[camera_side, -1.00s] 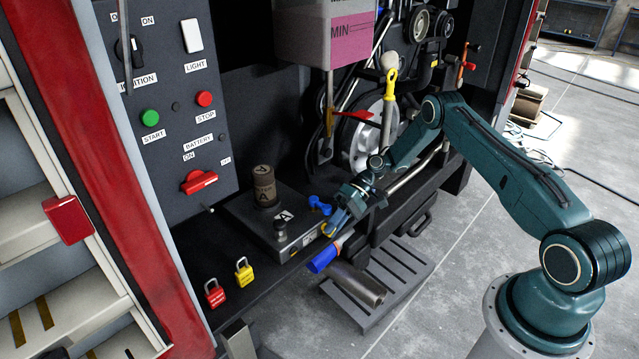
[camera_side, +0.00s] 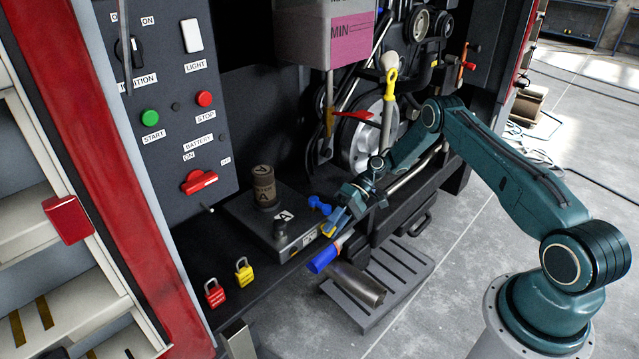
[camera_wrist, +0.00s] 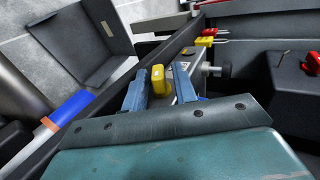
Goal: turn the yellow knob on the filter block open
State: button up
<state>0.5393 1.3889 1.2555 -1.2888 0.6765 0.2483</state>
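The filter block (camera_side: 262,232) is a dark box marked A, standing on the coach's ledge. The yellow knob (camera_side: 329,230) is on its near right face, mostly covered by my gripper (camera_side: 337,221) in the side view. In the wrist view the yellow knob (camera_wrist: 158,78) sits between the two blue fingertips of my gripper (camera_wrist: 160,88). The left finger is close beside the knob, and a gap shows on the right, so the fingers look open around it. Contact cannot be made out.
A blue-banded pipe (camera_side: 324,257) lies just below my gripper. A brown canister (camera_side: 264,187) stands on the block. A slatted grey step (camera_side: 395,283) is below; open floor lies to the right.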

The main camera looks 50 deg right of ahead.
jog(key=shift+h, duration=0.9)
jog(key=shift+a+r+h, duration=0.1)
jog(key=shift+a+h, duration=0.05)
jog(key=shift+h, duration=0.8)
jog(key=shift+a+r+h, duration=0.1)
jog(key=shift+h, duration=0.85)
jog(key=shift+a+r+h, duration=0.1)
jog(key=shift+a+h, duration=0.15)
jog(key=shift+h, duration=1.35)
jog(key=shift+a+h, duration=0.25)
jog(key=shift+h, duration=1.35)
jog(key=shift+r, duration=0.4)
jog(key=s+r+t, duration=0.1)
jog(key=s+r, duration=0.3)
jog(key=r, duration=1)
jog(key=s+a+r+t, duration=0.1)
jog(key=s+r, duration=0.4)
jog(key=r, duration=0.9)
jog(key=shift+a, duration=0.15)
jog(key=shift+r, duration=0.1)
